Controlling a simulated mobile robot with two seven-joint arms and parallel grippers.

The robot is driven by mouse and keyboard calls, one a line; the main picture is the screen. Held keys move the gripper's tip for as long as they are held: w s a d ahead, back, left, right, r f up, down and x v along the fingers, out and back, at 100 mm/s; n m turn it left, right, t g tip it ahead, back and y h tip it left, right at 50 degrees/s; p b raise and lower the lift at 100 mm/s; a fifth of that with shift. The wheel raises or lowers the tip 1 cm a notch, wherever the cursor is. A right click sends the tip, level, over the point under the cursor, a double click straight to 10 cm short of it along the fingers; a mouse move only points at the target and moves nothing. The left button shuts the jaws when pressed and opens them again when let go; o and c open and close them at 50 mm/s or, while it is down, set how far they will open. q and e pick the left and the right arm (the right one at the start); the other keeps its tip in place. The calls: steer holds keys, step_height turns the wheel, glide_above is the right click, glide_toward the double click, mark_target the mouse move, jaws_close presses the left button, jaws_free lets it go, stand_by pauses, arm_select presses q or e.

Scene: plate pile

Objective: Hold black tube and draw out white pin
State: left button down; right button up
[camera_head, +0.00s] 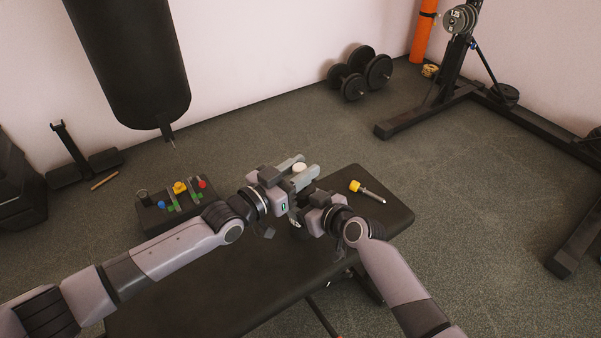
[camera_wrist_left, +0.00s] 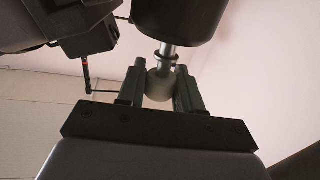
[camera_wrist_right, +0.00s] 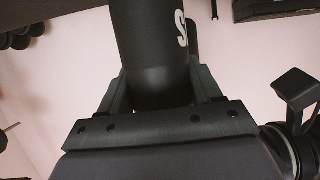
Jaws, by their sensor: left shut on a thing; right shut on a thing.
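The white pin's round pale head (camera_head: 299,168) shows between the fingers of my left gripper (camera_head: 304,166) in the head view. In the left wrist view, the left gripper (camera_wrist_left: 160,92) is shut on this head (camera_wrist_left: 159,84). A bare metal shaft with a ring (camera_wrist_left: 168,54) runs from it to the dark end of the black tube (camera_wrist_left: 180,18). My right gripper (camera_head: 297,214) sits just below the left one in the head view. In the right wrist view, it is shut around the black tube (camera_wrist_right: 154,50), which bears white lettering. The grippers hide most of the tube in the head view.
Both grippers are over a black padded bench (camera_head: 250,275). A yellow-headed pin (camera_head: 368,191) lies on its right end. A dark block (camera_head: 152,222) with several coloured pieces is at left. A punching bag (camera_head: 128,60) hangs behind; dumbbells (camera_head: 358,73) stand by the wall.

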arm_select(q)
steer(key=shift+r, duration=3.85)
arm_select(e)
steer(key=shift+f, duration=0.15)
steer(key=o, duration=1.6)
steer(key=shift+c, duration=0.2)
steer(key=v, duration=1.2)
arm_select(q)
steer(key=shift+s, duration=0.1)
arm_select(e)
steer(key=shift+s, duration=0.1)
